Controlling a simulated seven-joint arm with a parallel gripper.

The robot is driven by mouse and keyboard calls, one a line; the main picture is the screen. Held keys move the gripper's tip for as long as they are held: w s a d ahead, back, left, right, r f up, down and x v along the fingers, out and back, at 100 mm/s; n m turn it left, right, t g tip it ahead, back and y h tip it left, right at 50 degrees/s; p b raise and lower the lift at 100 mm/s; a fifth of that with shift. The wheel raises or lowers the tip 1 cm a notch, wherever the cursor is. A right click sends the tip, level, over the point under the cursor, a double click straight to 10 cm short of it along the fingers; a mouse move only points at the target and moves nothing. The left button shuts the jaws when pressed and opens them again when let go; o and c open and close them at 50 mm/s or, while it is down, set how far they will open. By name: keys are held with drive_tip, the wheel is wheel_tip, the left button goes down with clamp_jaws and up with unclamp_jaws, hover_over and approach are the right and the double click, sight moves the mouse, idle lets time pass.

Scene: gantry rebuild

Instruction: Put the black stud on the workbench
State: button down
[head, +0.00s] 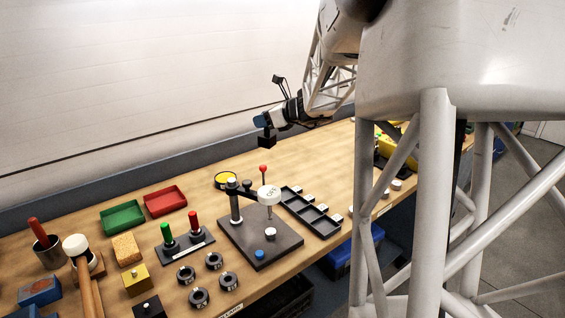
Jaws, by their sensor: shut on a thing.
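My gripper (267,143) is in the air above the far side of the workbench (325,163), near the back wall. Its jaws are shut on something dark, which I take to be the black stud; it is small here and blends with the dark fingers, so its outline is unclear. The gripper and its load are clear of the bench top. The wooden bench top runs from the lower left to the right.
A press-like fixture (268,246) stands mid-bench, with a black segmented tray (309,211) beside it. A stand (186,245) with green and red handles, red and green trays (122,216), rings and a mallet (78,246) crowd the left. Bare wood lies right of the fixture.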

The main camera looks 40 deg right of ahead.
drive_tip(key=shift+s+d, duration=0.4)
drive_tip(key=shift+d, duration=0.25)
wheel_tip(320, 180, down, 16)
drive_tip(key=shift+a+r, duration=0.15)
drive_tip(key=shift+a, duration=0.05)
drive_tip(key=shift+w, duration=0.15)
drive_tip(key=w+d, duration=0.3)
drive_tip(key=w, duration=0.4)
drive_tip(key=w+d+f, duration=0.1)
drive_tip(key=w+d, duration=0.3)
drive_tip(key=w, duration=0.3)
drive_tip(key=shift+w+f, duration=0.2)
drive_tip(key=shift+f, duration=1.75)
drive_tip(key=shift+f, duration=0.15)
